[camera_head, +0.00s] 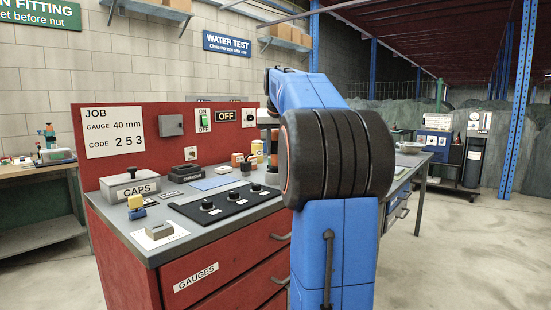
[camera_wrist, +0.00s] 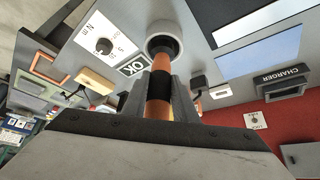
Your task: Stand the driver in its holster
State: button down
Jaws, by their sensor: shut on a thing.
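The driver (camera_wrist: 161,62), orange with a black band, is between the fingers of my gripper (camera_wrist: 160,95) in the wrist view. My gripper is shut on it. The driver's far end points at a round grey cup with a dark opening (camera_wrist: 178,45), which looks like the holster. That end overlaps the cup's mouth; I cannot tell whether it is inside or only in front of it.
An OK plate (camera_wrist: 132,68) and a dial card (camera_wrist: 101,45) lie close to the cup. A charger (camera_wrist: 284,82) is at the right. In the head view the red bench holds a CAPS box (camera_head: 131,187), a black mat with knobs (camera_head: 226,212) and small blocks.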

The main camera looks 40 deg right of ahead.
aim_at(275, 154)
jog(key=shift+f, duration=1.6)
jog(key=shift+f, duration=0.15)
jog(key=c, duration=1.4)
grip_release()
jog(key=shift+c, duration=0.2)
jog(key=v, duration=1.2)
jog(key=shift+a, duration=0.15)
